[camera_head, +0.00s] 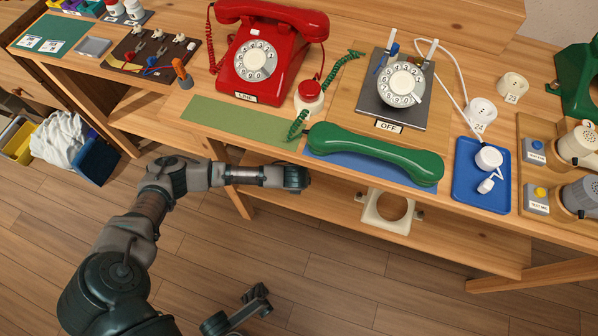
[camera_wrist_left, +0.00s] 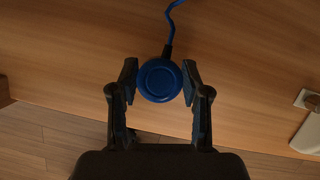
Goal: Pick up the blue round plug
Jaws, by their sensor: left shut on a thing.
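The blue round plug (camera_wrist_left: 160,80) shows in the left wrist view, with a blue cord running up from it. My left gripper (camera_wrist_left: 159,82) has one finger on each side of the plug and is shut on it. In the head view my left arm reaches in from the left, and its end (camera_head: 295,178) is at the front of the table, below the tabletop edge.
A wooden panel (camera_wrist_left: 70,50) lies behind the plug. On the table are a red phone (camera_head: 265,60), a green handset (camera_head: 375,155) and a blue tray (camera_head: 465,195).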

